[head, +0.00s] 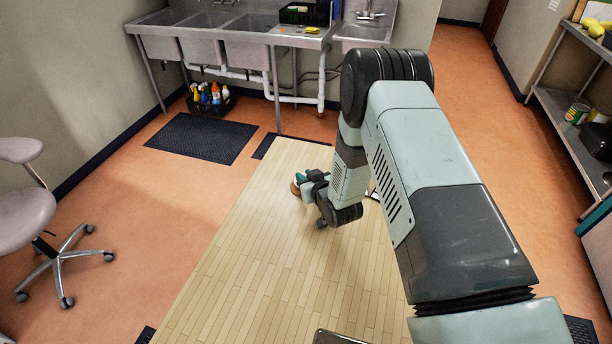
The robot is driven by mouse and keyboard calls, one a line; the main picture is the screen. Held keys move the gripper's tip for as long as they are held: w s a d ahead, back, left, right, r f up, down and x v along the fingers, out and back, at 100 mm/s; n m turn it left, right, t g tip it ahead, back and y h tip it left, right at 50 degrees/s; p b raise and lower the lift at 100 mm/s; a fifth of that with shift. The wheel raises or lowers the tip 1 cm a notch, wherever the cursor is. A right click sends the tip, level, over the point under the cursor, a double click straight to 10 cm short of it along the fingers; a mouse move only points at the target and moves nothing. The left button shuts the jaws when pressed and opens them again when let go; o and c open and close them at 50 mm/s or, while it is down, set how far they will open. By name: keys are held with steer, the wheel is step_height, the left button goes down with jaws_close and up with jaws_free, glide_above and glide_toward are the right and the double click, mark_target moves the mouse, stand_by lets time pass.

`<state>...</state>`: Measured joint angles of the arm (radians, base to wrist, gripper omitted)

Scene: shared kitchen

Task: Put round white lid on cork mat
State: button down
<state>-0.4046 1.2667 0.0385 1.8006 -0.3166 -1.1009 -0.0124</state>
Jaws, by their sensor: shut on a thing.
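My gripper (309,187) is low over the wooden table, near its far part, and is mostly hidden by my own wrist. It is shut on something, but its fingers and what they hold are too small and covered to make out. A small round tan-brown thing (296,189), which looks like the cork mat, shows just left of the gripper, partly covered by it. I cannot tell whether they touch. The round white lid is not clearly visible; it may be hidden at the gripper.
The wooden table (250,265) is clear left of and in front of the gripper. A metal-edged thing (340,338) is cut off at the bottom edge. A pale-edged object (373,195) is mostly hidden behind my arm. Sinks (245,28) stand beyond; a stool (30,210) is left.

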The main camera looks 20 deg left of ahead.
steer(key=c, duration=1)
jaws_free()
steer(key=shift+r, duration=0.1)
steer(key=shift+r, duration=0.35)
steer(key=v, duration=1.2)
steer(key=shift+r, duration=0.2)
